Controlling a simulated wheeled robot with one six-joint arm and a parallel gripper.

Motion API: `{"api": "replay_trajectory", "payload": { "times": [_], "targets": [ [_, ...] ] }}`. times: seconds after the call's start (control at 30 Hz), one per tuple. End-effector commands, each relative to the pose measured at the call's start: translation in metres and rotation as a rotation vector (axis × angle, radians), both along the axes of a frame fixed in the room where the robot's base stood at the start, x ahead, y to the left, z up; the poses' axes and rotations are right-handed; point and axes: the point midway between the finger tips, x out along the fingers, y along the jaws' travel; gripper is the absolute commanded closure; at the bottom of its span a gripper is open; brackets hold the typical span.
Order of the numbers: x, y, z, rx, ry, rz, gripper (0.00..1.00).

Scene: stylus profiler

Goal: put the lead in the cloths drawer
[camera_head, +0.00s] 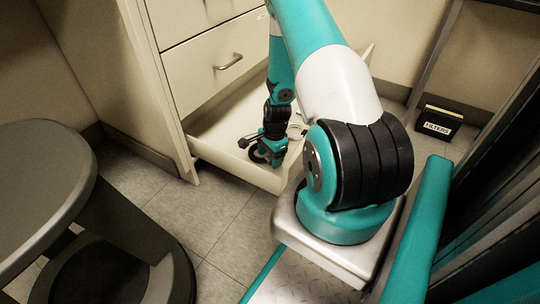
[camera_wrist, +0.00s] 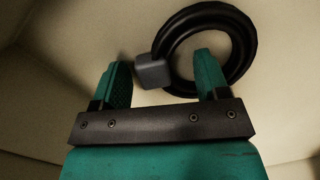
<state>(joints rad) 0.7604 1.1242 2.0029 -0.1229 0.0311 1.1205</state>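The lead is a black coiled cable with a grey block-shaped plug. It shows in the wrist view (camera_wrist: 243,45), just past my fingertips, and as a small dark ring in the head view (camera_head: 257,154). My gripper (camera_wrist: 163,78) is open, its two teal fingers wide apart. The plug lies between the fingers, nearer the left one, and the right finger overlaps the coil. In the head view my gripper (camera_head: 270,150) is down inside an open, pale bottom drawer (camera_head: 232,167), with the lead at it. No label shows on this drawer, so I cannot tell whether it is the cloths drawer.
A shut drawer with a metal handle (camera_head: 228,62) is above the open one. A pale ring-like item (camera_head: 297,130) lies in the open drawer, partly hidden by my arm. A black box marked FILTERS (camera_head: 440,124) sits right.

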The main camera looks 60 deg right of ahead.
Motion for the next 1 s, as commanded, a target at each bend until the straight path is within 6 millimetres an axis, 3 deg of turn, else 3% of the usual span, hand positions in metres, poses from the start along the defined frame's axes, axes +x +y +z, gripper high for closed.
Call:
{"api": "replay_trajectory", "payload": {
  "times": [0.23,0.7,1.0],
  "targets": [
    [0.0,-0.001,0.009,-0.001,-0.001,0.0,0.32],
    [-0.007,-0.01,0.104,0.0,0.0,0.0,0.32],
    [-0.009,-0.012,0.122,0.001,0.001,0.001,0.32]
  ]
}}
